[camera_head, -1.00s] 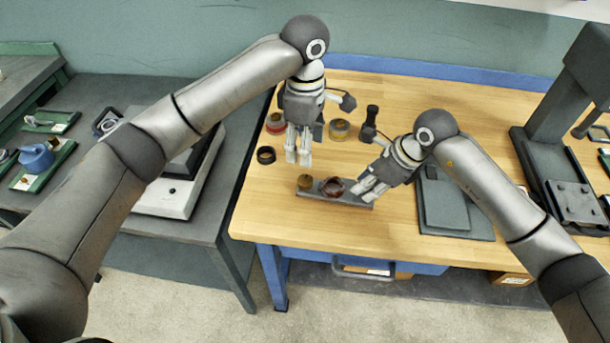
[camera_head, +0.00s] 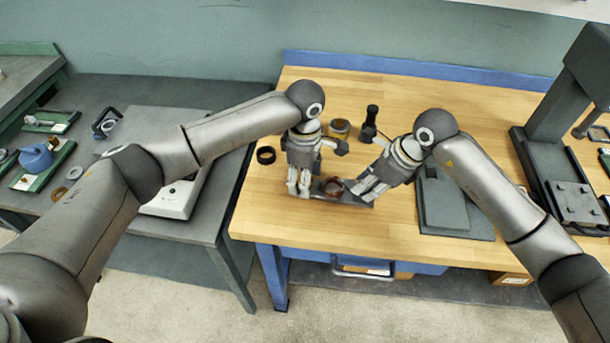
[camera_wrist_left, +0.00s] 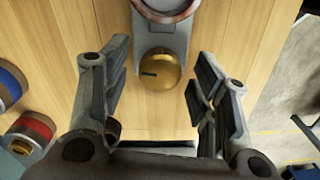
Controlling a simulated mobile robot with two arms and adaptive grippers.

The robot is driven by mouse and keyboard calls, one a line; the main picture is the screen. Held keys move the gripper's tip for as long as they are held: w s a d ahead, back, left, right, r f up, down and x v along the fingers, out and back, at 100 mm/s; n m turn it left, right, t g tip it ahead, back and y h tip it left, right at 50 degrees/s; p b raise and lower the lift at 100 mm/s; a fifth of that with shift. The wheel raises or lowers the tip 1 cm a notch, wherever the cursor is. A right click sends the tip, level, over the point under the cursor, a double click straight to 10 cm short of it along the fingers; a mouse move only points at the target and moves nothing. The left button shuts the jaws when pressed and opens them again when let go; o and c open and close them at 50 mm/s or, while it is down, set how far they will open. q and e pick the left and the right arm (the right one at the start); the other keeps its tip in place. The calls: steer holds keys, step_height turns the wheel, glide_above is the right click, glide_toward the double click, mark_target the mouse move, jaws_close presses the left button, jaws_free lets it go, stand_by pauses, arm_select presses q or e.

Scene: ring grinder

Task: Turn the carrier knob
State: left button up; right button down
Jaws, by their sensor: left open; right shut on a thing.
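The carrier (camera_head: 350,199) is a grey bar lying on the wooden bench. A reddish-brown ring (camera_head: 335,187) sits on it and also shows at the top of the left wrist view (camera_wrist_left: 165,12). The brass carrier knob (camera_wrist_left: 160,70), with a dark slot mark, is at the carrier's near end in the left wrist view. My left gripper (camera_head: 298,190) is open and points down, its fingers on either side of the knob with gaps showing. It hides the knob in the head view. My right gripper (camera_head: 362,190) is shut on the carrier's right end.
A dark flat block (camera_head: 450,205) lies to the right, near a large press (camera_head: 560,150). The front bench strip is clear.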

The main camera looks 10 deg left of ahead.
arm_select(q)
steer(key=c, duration=1.1)
steer(key=shift+o, duration=0.2)
steer(key=shift+m, duration=0.8)
steer(key=o, duration=1.1)
steer(key=shift+c, duration=0.2)
steer(key=shift+r, duration=0.1)
step_height(320, 180, up, 12)
